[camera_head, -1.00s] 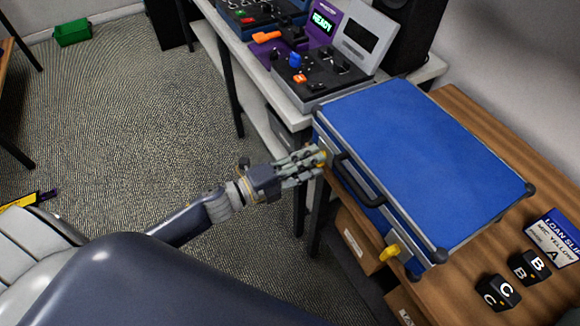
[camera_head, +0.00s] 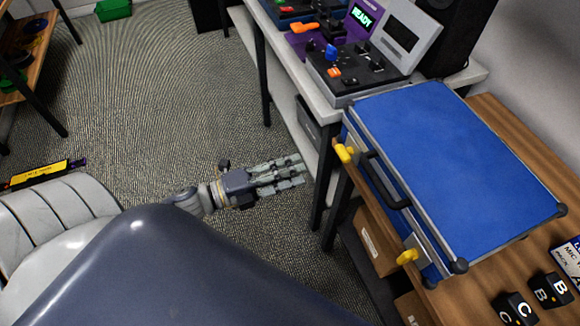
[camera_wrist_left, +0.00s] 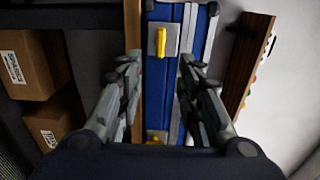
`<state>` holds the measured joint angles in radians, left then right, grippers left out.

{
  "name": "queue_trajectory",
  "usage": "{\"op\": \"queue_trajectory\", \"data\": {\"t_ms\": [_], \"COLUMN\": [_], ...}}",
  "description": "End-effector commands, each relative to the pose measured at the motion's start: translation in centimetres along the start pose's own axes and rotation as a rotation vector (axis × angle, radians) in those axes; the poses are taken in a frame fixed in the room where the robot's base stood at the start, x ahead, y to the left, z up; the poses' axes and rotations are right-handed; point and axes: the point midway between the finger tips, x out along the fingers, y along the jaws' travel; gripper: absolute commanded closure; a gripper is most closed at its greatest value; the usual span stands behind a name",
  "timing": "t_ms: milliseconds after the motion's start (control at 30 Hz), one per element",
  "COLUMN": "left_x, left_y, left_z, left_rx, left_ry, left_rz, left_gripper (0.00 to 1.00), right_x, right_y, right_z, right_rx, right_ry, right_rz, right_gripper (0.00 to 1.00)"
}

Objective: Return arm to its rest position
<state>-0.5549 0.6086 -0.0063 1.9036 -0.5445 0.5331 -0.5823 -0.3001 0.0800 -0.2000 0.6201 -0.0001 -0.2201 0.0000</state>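My left gripper (camera_head: 300,174) is in the head view, left of the blue case and apart from it, over the floor. In the left wrist view its two fingers (camera_wrist_left: 155,90) stand apart with nothing between them touching, so it is open and empty. The closed blue case (camera_head: 450,165) lies on the wooden table, with a black handle and two yellow latches, one (camera_head: 344,153) at the upper corner and one (camera_head: 407,256) at the lower. The case front also shows in the left wrist view (camera_wrist_left: 200,45). My right gripper is not in view.
A grey bench (camera_head: 275,55) with a control panel (camera_head: 360,75) and a screen reading READY stands behind the case. Cardboard boxes (camera_head: 375,240) sit below the wooden table. Black lettered cubes (camera_head: 515,308) lie at the front right.

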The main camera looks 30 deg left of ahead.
Motion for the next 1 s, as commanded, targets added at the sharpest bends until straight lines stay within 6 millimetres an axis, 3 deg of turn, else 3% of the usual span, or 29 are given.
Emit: {"op": "queue_trajectory", "data": {"t_ms": [367,467,533,667,800,933,1000], "left_x": [0.0,-0.1,-0.5,-2.2,-5.8,-9.8,-12.2], "left_y": [0.1,1.1,3.2,10.4,20.5,29.5,34.0], "left_z": [0.0,0.6,1.8,4.7,6.2,4.6,2.7], "left_rx": [-0.001,-0.029,-0.09,-0.292,-0.568,-0.814,-0.942], "left_ry": [0.0,-0.027,-0.08,-0.256,-0.489,-0.697,-0.807], "left_rz": [0.001,0.016,0.045,0.137,0.26,0.374,0.438], "left_gripper": [0.67,0.67,0.67,0.67,0.67,0.67,0.67], "right_x": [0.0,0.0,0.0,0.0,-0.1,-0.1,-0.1], "right_y": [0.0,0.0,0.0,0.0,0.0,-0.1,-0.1], "right_z": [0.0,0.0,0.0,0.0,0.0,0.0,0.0], "right_rx": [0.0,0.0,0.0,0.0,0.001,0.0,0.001], "right_ry": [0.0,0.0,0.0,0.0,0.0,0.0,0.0], "right_rz": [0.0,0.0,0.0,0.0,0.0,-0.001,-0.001], "right_gripper": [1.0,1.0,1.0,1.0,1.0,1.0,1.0]}}
